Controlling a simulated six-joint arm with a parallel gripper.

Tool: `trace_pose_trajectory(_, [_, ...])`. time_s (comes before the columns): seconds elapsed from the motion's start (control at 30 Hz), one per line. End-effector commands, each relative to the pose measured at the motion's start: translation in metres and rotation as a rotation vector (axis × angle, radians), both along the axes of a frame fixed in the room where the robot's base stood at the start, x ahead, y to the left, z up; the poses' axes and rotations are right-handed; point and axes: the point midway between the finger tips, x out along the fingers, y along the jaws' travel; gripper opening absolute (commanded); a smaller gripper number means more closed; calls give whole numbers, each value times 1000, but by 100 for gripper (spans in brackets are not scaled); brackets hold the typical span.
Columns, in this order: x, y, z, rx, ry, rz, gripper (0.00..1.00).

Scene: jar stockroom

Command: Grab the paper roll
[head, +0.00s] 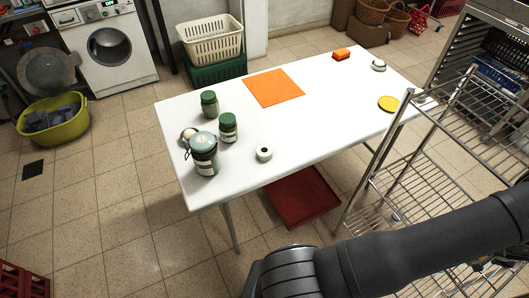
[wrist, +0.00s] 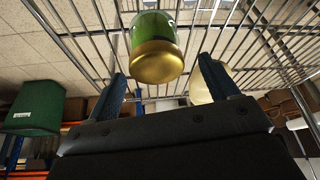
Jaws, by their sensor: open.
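A small white roll with a dark hole in its top (head: 264,154), which looks like the paper roll, stands upright near the front edge of the white table (head: 330,110). Nothing touches it. My gripper (wrist: 165,72) shows only in the wrist view; its two dark fingers are apart, with nothing held. A green jar with a gold lid (wrist: 158,62) shows beyond and between the fingers, by a wire rack; I cannot tell how far off it is. The roll does not show in the wrist view. In the head view, only my arm shows, at lower right.
Left of the roll are a large teal-lidded jar (head: 204,155) and two green-lidded jars, (head: 228,128) and (head: 209,104). An orange mat (head: 273,88) lies behind. A wire cart (head: 425,170) stands at the table's right. A pale rounded thing (wrist: 208,82) shows beside the right finger.

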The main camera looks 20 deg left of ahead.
Motion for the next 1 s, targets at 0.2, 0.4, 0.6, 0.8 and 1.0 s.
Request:
trace_pose_trajectory(0.2, [-10, 6, 1, 50, -21, -61, 79])
trace_pose_trajectory(0.4, [-38, 28, 9, 225, -98, -267, 79])
trace_pose_trajectory(0.6, [-6, 110, -1, 372, -79, -193, 79])
trace_pose_trajectory(0.8, [18, 211, -4, 533, -42, -85, 79])
trace_pose_trajectory(1.0, [70, 254, 24, 483, 11, 144, 79])
